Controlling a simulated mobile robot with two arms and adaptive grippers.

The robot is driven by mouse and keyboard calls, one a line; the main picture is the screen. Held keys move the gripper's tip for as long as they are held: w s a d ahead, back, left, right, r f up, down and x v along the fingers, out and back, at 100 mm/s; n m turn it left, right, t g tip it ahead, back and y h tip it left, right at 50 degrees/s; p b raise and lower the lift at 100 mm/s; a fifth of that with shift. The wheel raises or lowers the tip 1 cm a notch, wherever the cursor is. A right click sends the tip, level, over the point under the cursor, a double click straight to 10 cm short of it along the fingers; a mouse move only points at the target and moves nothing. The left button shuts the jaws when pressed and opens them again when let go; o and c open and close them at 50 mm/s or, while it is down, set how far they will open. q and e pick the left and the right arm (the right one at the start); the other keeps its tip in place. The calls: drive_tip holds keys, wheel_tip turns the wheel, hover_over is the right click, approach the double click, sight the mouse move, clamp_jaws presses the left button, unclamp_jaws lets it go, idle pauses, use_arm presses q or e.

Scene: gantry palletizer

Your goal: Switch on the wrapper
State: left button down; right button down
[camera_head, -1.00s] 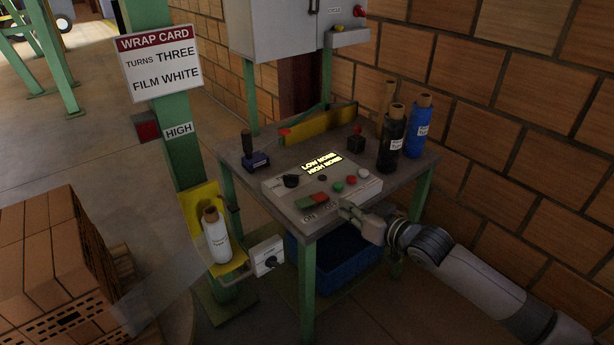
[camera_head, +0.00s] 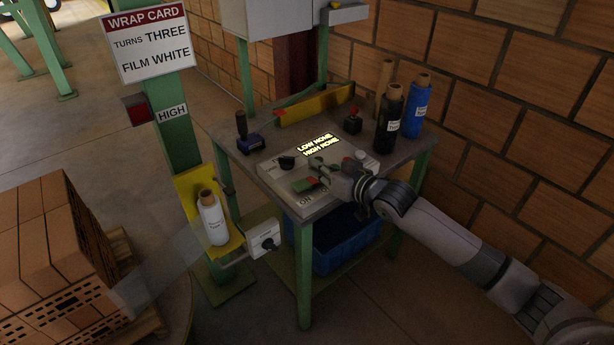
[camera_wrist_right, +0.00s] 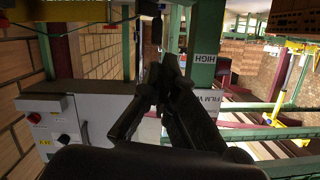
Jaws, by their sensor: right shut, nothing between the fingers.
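The light grey control panel (camera_head: 300,205) lies on the table and carries a lit "LOW NONE / HIGH NONE" display (camera_head: 316,146). A green and red switch (camera_head: 306,185) sits near its front edge, by the word ON. A black knob (camera_head: 287,162) is at its left and a red button (camera_head: 347,163) at its right. My right gripper (camera_head: 317,166) is shut and empty over the panel, close to the switch; contact cannot be told. Its arm hides part of the panel's right side. The shut fingers (camera_wrist_right: 165,72) also show in the right wrist view. My left gripper is out of view.
Black (camera_head: 390,120) and blue (camera_head: 416,108) film rolls stand at the table's right back. A white roll (camera_head: 212,220) sits in a yellow holder on the green post. The wrap card (camera_head: 148,45) reads turns three, film white. Stacked bricks (camera_head: 45,240) stand left.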

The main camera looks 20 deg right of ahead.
sight(307, 187)
drive_tip(key=x, duration=0.3)
drive_tip(key=shift+w+a, duration=0.15)
drive_tip(key=shift+w, duration=0.25)
drive_tip(key=f, duration=0.3)
drive_tip(key=shift+s+a, duration=0.15)
drive_tip(key=shift+s, duration=0.15)
drive_tip(key=shift+s+a+f, duration=0.1)
drive_tip(key=shift+f, duration=0.4)
